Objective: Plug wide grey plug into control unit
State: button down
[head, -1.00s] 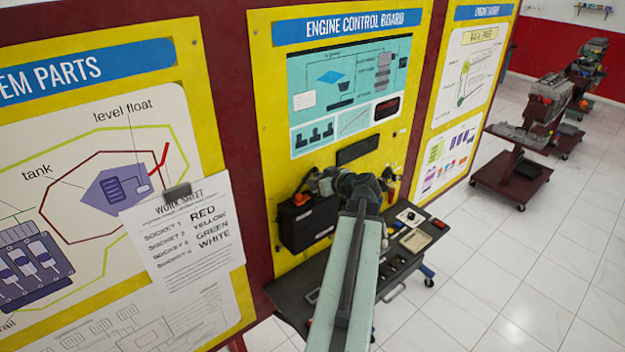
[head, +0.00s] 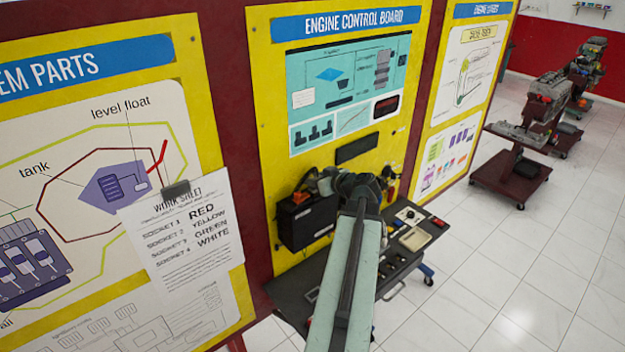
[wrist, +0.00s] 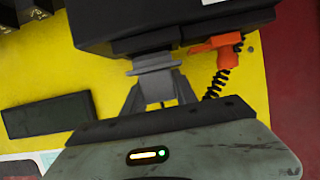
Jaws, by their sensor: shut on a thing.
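The wide grey plug (wrist: 155,66) is in the wrist view, between the fingertips of my gripper (wrist: 158,85), which is shut on it. The control unit (wrist: 170,22) is the black box at the top of that view. The plug meets a dark part on the unit's near side; I cannot tell how deep it sits. In the head view the control unit (head: 306,222) hangs on the yellow engine control board, left of my arm's end. My arm hides the plug and the fingertips there.
An orange connector (wrist: 215,48) with a coiled black cable is right of the plug in the wrist view. A dark bar (wrist: 48,115) is on the yellow board. A dark bench (head: 400,262) with small parts stands below the board.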

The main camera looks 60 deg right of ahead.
jog(key=shift+f+b, duration=0.7)
jog(key=shift+f, duration=0.05)
jog(key=c, duration=1.2)
grip_release()
jog(key=shift+s+a+r+p, duration=0.25)
jog(key=shift+s+r+p, duration=0.3)
jog(key=shift+s, duration=0.15)
jog(key=shift+s+a+r+p, duration=0.25)
jog(key=shift+s+r+p, duration=0.3)
jog(key=shift+s, duration=0.1)
jog(key=shift+s+a+r+p, duration=0.2)
jog(key=shift+s+r+p, duration=0.1)
jog(key=shift+s, duration=0.35)
notch_tip(320, 180, up, 5)
jog(key=p, duration=0.5)
